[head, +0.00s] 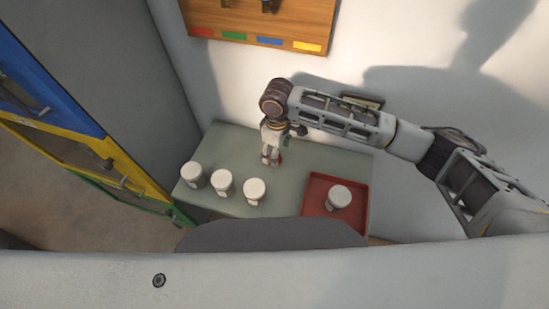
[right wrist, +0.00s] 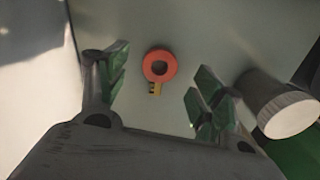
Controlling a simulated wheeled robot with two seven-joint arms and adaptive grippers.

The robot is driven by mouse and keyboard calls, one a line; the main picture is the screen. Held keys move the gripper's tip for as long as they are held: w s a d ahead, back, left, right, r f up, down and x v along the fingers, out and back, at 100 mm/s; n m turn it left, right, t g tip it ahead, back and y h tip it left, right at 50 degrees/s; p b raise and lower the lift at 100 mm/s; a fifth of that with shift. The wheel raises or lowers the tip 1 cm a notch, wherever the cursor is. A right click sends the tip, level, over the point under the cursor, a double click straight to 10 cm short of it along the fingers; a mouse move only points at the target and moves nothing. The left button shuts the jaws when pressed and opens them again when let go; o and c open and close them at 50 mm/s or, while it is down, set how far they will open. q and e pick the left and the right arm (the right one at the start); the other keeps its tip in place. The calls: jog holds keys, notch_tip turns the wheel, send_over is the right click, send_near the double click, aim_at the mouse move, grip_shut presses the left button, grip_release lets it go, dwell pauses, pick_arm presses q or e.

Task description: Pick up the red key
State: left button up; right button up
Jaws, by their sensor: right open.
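The red key (right wrist: 160,66) lies on the grey-green tabletop, with a round red ring head and a short yellow shaft. In the right wrist view it sits between and just beyond the fingertips of my right gripper (right wrist: 155,85), which is open and empty. In the head view my right gripper (head: 271,155) points down over the back of the table (head: 300,160). Only a small red bit of the key shows beside the fingers there. My left gripper is not in view.
Three white jars (head: 223,184) stand in a row at the table's front left. Another white jar (head: 340,196) stands in a red tray (head: 313,196) at the right. A wooden board (head: 270,18) with coloured labels hangs on the wall. Coloured cabinets (head: 90,150) stand at left.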

jog(key=shift+f, duration=1.7)
jog(key=c, duration=1)
jog(key=shift+r+b, duration=0.35)
jog(key=shift+r, duration=4.7)
